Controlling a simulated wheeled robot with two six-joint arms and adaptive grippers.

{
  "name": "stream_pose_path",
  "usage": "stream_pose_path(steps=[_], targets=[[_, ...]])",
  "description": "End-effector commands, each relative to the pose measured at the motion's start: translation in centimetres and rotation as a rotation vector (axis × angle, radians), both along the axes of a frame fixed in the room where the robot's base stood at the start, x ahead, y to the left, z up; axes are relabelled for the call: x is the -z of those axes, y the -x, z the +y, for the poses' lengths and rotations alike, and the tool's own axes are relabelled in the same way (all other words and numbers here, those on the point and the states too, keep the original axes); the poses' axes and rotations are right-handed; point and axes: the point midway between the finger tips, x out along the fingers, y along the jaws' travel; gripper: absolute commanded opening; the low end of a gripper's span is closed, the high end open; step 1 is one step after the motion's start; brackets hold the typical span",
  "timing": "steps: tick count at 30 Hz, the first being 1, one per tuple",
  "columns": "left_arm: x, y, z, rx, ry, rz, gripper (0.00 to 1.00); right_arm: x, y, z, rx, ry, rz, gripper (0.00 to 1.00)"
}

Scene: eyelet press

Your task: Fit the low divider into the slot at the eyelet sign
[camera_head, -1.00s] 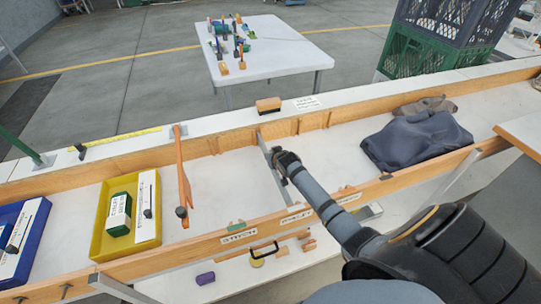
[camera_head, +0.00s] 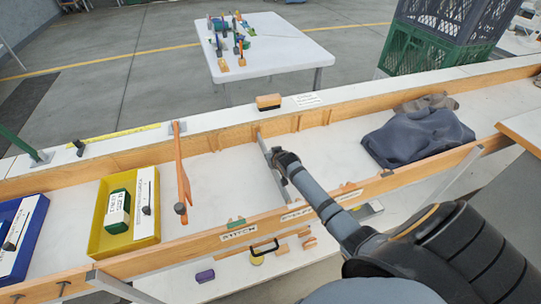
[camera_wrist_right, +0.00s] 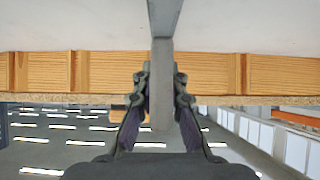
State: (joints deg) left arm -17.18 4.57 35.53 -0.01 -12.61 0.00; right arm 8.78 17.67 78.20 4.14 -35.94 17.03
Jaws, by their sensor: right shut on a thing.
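The low divider (camera_head: 268,157) is a thin grey bar lying across the white trough, from the far wooden wall toward the front rail. My right gripper (camera_head: 283,158) is shut on it; in the right wrist view the fingers (camera_wrist_right: 161,92) flank the grey bar (camera_wrist_right: 162,55). I cannot tell whether its ends sit in slots. Near its front end, a white sign (camera_head: 297,214) on the front rail has blurred lettering that may read eyelet. My arm hides part of the divider. My left gripper is out of view.
An orange divider (camera_head: 181,165) stands across the trough at left, beside a yellow tray (camera_head: 98,240). The STITCH sign (camera_head: 238,234) is on the front rail. Dark cloth (camera_head: 415,138) lies at right. The trough floor between the two dividers is clear.

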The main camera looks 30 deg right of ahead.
Motion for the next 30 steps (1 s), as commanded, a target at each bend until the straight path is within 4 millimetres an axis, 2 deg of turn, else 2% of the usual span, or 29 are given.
stream_pose_path(steps=[13, 14, 19, 30], targets=[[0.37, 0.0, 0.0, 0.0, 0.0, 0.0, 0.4, 0.52, -0.04, 0.01, 0.0, 0.0, -0.002, 0.0], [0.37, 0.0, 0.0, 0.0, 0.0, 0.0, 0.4, 0.52, -0.04, 0.01, 0.0, 0.0, -0.002, 0.13], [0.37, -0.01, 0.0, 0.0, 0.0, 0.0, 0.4, 0.52, -0.03, 0.0, 0.0, 0.0, -0.001, 0.37], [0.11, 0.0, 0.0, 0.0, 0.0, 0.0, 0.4, 0.35, 0.02, 0.0, 0.0, 0.0, 0.001, 0.37]])
